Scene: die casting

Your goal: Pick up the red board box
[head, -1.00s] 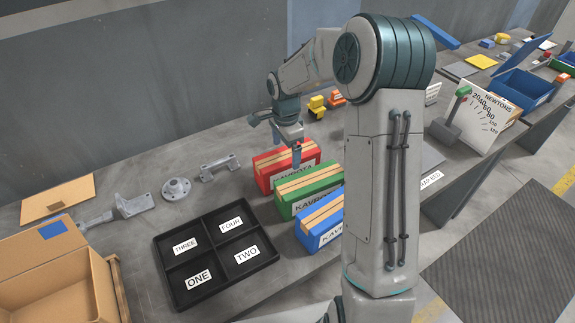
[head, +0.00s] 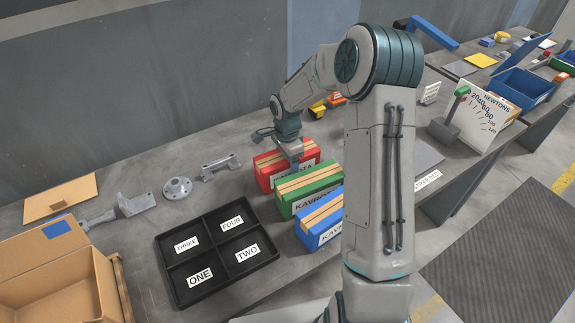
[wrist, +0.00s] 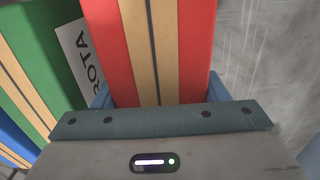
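The red board box (head: 286,160) stands on the bench at the back of a row of three boxes, with tan strips along its top. My gripper (head: 293,168) is lowered over it. In the wrist view the red board box (wrist: 160,50) lies between the two blue fingers of my gripper (wrist: 160,97), one on each side. The fingers are apart, and I see no clear sign that they press on the box. The fingertips are partly hidden by the palm and the box.
A green box (head: 308,190) and a blue box (head: 320,222) stand close in front of the red one. A black tray (head: 219,203) with four labelled compartments lies to the left. Grey metal parts (head: 177,188) and an open carton (head: 70,290) lie further left.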

